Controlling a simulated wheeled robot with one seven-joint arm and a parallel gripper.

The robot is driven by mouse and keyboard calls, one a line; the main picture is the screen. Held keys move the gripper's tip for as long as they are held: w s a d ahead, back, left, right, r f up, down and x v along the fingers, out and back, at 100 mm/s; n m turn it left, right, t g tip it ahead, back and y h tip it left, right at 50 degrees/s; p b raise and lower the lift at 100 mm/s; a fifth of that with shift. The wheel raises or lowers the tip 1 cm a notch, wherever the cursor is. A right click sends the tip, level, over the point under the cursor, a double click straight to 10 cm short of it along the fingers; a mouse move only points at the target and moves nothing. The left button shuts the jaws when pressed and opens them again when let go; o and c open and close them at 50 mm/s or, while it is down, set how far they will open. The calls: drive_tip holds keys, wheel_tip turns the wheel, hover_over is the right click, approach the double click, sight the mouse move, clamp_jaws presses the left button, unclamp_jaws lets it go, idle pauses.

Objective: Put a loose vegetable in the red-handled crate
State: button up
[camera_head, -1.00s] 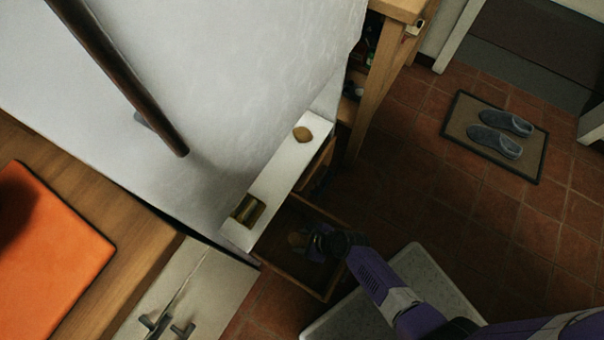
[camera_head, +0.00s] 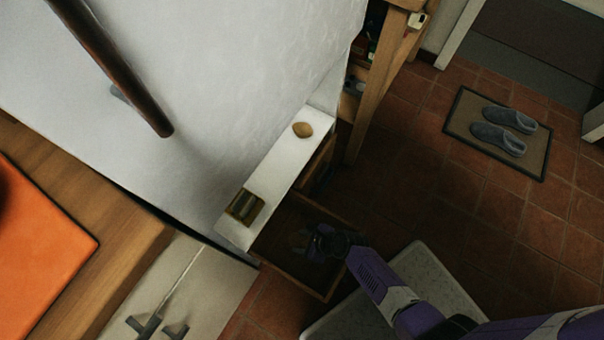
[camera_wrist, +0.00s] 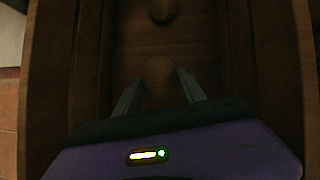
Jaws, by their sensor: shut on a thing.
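My gripper (camera_head: 314,247) is down inside an open wooden drawer (camera_head: 330,292). In the wrist view, my gripper's (camera_wrist: 159,77) two fingers stand on either side of a dim brown rounded lump (camera_wrist: 158,68), probably a potato, and are shut on it. A second brown rounded lump (camera_wrist: 163,10) lies farther along the drawer. In the head view the inside of the drawer is dark and the lumps are hard to make out. A tan potato-like thing (camera_head: 302,129) lies loose on the white ledge above the drawer. I cannot make out a red-handled crate.
A small dark-rimmed box (camera_head: 244,207) sits on the white ledge (camera_head: 270,180). The drawer's walls stand close around my gripper. An orange mat (camera_head: 40,265) lies on a wooden counter at left. Grey shoes (camera_head: 500,138) rest on a doormat, with open tiled floor nearby.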

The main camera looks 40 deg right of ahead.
sight(302, 244)
drive_tip(key=shift+f+b, duration=2.15)
drive_tip(key=shift+f, duration=0.35)
idle(1.6)
drive_tip(key=o, duration=1.5)
drive_tip(key=p+v, duration=0.4)
drive_tip(key=v, duration=0.3)
drive_tip(key=shift+s+d+r+p, duration=0.15)
drive_tip(key=shift+s+r+p, duration=0.05)
drive_tip(key=shift+r+p, duration=0.15)
